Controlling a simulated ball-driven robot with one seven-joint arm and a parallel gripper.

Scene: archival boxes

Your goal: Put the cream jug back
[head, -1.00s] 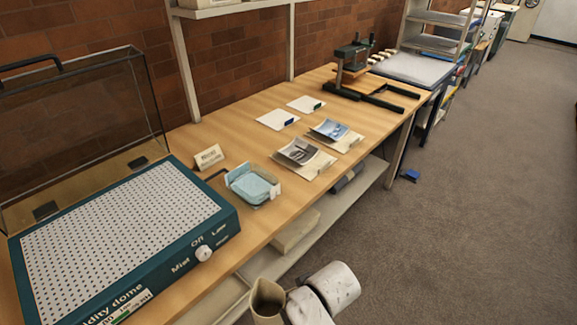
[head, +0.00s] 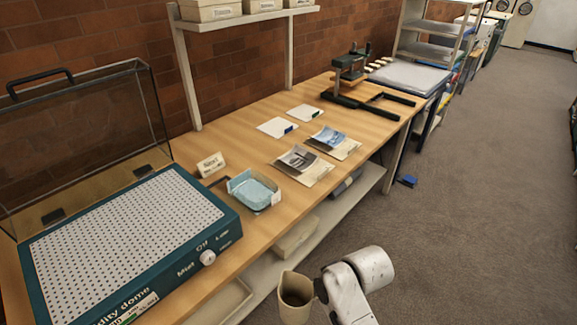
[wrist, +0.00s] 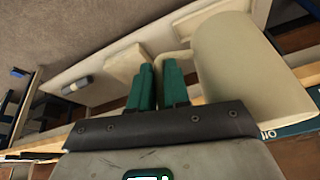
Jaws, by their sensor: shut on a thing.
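The cream jug (head: 295,300) is at the bottom of the head view, upright or nearly so, with its open top facing up. It is in front of the bench edge, clear of the tabletop. In the wrist view the jug (wrist: 245,68) fills the upper right, and its handle reaches left to my gripper (wrist: 159,85). The green fingers are shut on the handle. In the head view my pale arm end is just right of the jug, and the fingers are hidden there.
The wooden bench (head: 235,140) holds a teal humidity dome base (head: 130,240), a blue-lined tray (head: 254,190), a small sign (head: 211,165), photographs (head: 303,165), white cards (head: 277,127) and a press (head: 352,75). A lower shelf (head: 330,225) runs beneath. The carpet (head: 470,200) at right is open.

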